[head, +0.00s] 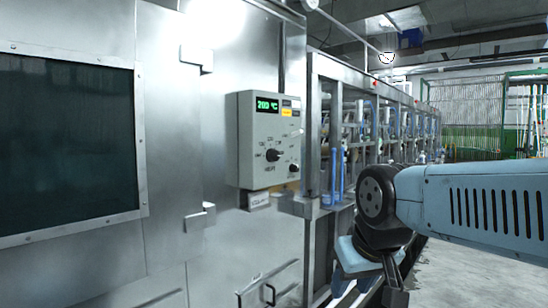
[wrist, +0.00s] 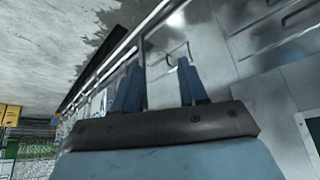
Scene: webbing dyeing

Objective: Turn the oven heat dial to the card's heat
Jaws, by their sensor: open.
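The oven control box (head: 265,141) is a grey panel on the oven's steel front in the head view. Its green display (head: 268,105) reads what looks like 200 °C. The black heat dial (head: 273,155) sits below it, with small markings around it too fine to read surely. A small label (head: 259,200) is under the box; its text is not legible. My gripper (wrist: 157,85) shows two blue fingers, apart and empty, in the wrist view. In the head view my gripper (head: 365,285) is low and right of the box, well away from the dial, partly hidden by my arm.
The oven's steel front (head: 170,250) with a dark window (head: 65,145) fills the left. A smaller knob (head: 293,168) is at the box's lower right. Metal frames (head: 385,125) with rollers and pipes run back on the right. The concrete floor (head: 470,275) is clear at right.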

